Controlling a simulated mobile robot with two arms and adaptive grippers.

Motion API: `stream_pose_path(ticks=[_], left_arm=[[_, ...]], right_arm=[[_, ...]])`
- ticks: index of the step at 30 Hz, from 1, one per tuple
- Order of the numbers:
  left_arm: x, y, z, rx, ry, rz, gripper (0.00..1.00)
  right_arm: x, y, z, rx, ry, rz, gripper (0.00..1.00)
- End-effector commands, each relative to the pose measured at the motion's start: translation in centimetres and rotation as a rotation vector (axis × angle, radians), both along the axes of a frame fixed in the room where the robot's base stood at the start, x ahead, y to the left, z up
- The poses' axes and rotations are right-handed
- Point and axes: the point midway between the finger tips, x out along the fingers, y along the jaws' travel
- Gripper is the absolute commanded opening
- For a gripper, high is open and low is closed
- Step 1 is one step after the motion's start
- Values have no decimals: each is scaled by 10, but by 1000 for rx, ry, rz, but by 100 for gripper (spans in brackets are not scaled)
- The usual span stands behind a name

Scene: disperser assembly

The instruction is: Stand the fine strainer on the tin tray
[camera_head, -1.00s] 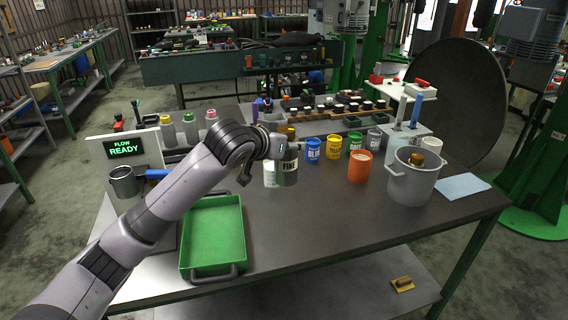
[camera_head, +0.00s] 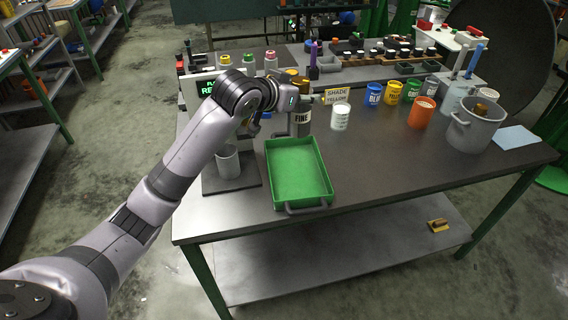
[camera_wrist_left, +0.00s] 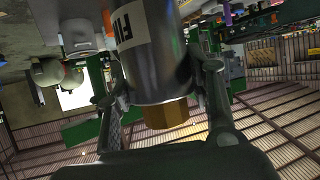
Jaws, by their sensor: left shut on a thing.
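My left gripper (camera_head: 306,101) is shut on the fine strainer (camera_head: 303,124), a grey cylinder with a white FINE label. The strainer is upright at the far right corner of the green tray (camera_head: 298,172); whether its base touches the table is unclear. In the left wrist view, the fingers (camera_wrist_left: 163,92) clasp both sides of the strainer (camera_wrist_left: 150,65), and a brass hexagonal cap (camera_wrist_left: 167,113) shows at its end. The green tray, which I take as the tin tray, is empty, with a handle at its near end. My right gripper is not in view.
A metal cup (camera_head: 228,162) stands left of the tray. Colour cans, an orange cup (camera_head: 421,112) and a grey pot (camera_head: 474,128) stand to the right. The table's front middle is clear.

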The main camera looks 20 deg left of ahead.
Motion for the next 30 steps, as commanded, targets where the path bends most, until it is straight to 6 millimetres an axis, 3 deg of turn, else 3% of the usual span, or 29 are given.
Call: stream_pose_path(ticks=[7,15,21,30], left_arm=[[0,0,-57,-1,1,0,0],[0,-1,-118,-1,-2,-1,0],[1,0,-139,0,-5,0,0],[0,-1,-173,-2,-3,0,0]], right_arm=[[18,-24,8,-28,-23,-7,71],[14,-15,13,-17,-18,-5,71],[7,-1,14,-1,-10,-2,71],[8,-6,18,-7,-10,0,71]])
